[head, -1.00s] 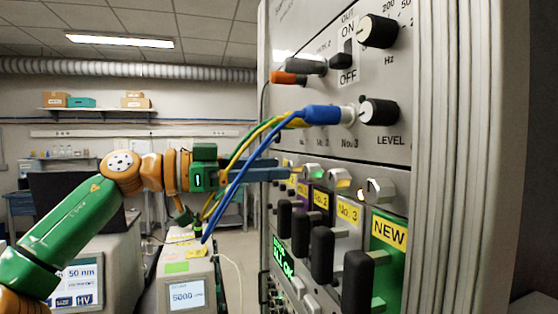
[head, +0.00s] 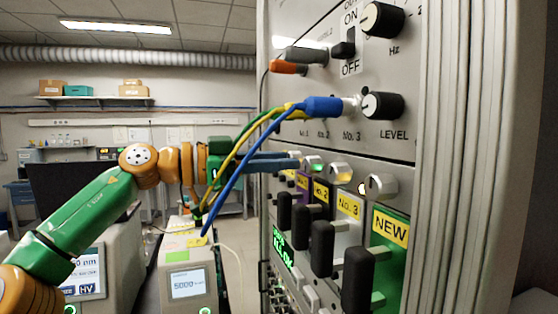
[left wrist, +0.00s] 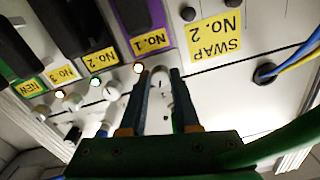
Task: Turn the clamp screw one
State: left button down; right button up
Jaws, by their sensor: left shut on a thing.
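Clamp screw one, a pale round knob (left wrist: 160,76), shows in the left wrist view beside the upside-down yellow No. 1 label (left wrist: 150,40). My left gripper (left wrist: 160,90) has its two long blue-grey fingers on either side of this knob and is shut on it. In the head view my left gripper (head: 298,159) reaches in from the left to the far end of the screw row. There the fingers largely hide the knob. The other clamp screws, No. 2 (head: 314,164), No. 3 (head: 342,172) and NEW (head: 382,186), stand nearer. My right gripper is not in view.
Black handles (head: 357,280) stick out below the screws. A grey instrument (head: 187,283) with a display stands below left. The aisle beyond is free.

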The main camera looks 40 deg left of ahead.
pick_arm(q)
jog(key=m+p, duration=0.1)
jog(key=m, duration=0.2)
jog(key=shift+r, duration=0.2)
jog(key=m, duration=0.4)
jog(key=shift+p, duration=0.35)
jog(key=m, duration=0.4)
jog(key=shift+a+m+p, duration=0.1)
jog(key=shift+m+p, duration=0.25)
jog(key=shift+m, duration=0.05)
jog(key=m, duration=0.3)
jog(key=shift+m+p, duration=0.3)
jog(key=shift+m, duration=0.1)
jog(key=m, duration=0.4)
jog(key=shift+m+h+p, duration=0.3)
jog(key=shift+h+p, duration=0.05)
jog(key=shift+h, duration=0.05)
jog(key=m, duration=0.3)
jog(key=shift+m, duration=0.4)
jog(key=m+p, duration=0.1)
jog(key=m, duration=0.3)
jog(key=shift+m, duration=1.6)
jog(key=shift+f, duration=0.1)
